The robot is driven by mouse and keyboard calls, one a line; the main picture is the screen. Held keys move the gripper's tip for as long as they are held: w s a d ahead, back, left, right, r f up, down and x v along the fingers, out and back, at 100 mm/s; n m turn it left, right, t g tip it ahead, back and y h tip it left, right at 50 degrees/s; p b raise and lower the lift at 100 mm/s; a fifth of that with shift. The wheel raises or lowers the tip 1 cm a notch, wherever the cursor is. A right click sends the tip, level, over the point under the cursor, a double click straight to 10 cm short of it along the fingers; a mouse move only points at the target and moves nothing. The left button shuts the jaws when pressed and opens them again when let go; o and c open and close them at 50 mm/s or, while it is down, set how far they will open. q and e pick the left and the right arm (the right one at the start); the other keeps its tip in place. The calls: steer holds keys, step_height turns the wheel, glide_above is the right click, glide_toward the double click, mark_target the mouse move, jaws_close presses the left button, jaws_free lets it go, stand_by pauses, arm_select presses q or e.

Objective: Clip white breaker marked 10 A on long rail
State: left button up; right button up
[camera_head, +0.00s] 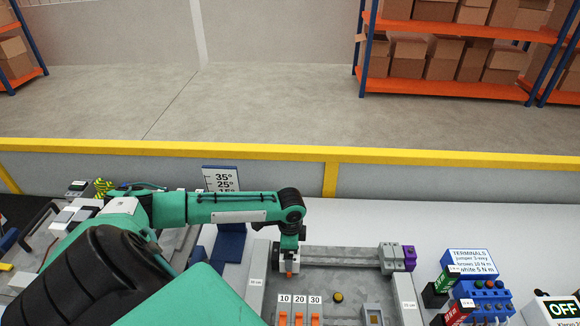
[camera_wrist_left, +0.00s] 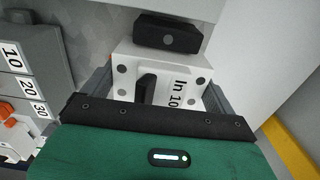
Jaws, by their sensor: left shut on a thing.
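My left gripper (camera_head: 289,250) is shut on a white breaker (camera_wrist_left: 180,75) marked "In 10", which sits between the fingers in the left wrist view. In the head view the breaker's lower part, with an orange spot, shows below the gripper (camera_head: 289,268). It is at the left end of the long grey rail (camera_head: 340,256). I cannot tell whether it touches the rail or is held just above it. My right gripper is not in view.
Grey and purple modules (camera_head: 409,257) stand at the rail's right end. Orange-levered units under labels 10, 20 and 30 (camera_head: 300,299) are in front; the labels also show in the left wrist view (camera_wrist_left: 22,82). A terminals sign (camera_head: 472,262) and coloured blocks stand at right. The rail's middle is free.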

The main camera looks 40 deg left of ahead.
arm_select(q)
steer(key=shift+f, duration=0.55)
steer(key=o, duration=0.9)
step_height(320, 180, up, 13)
steer(key=b, duration=0.4)
steer(key=shift+f, duration=0.1)
steer(key=shift+r, duration=0.5)
steer(key=shift+f, duration=0.1)
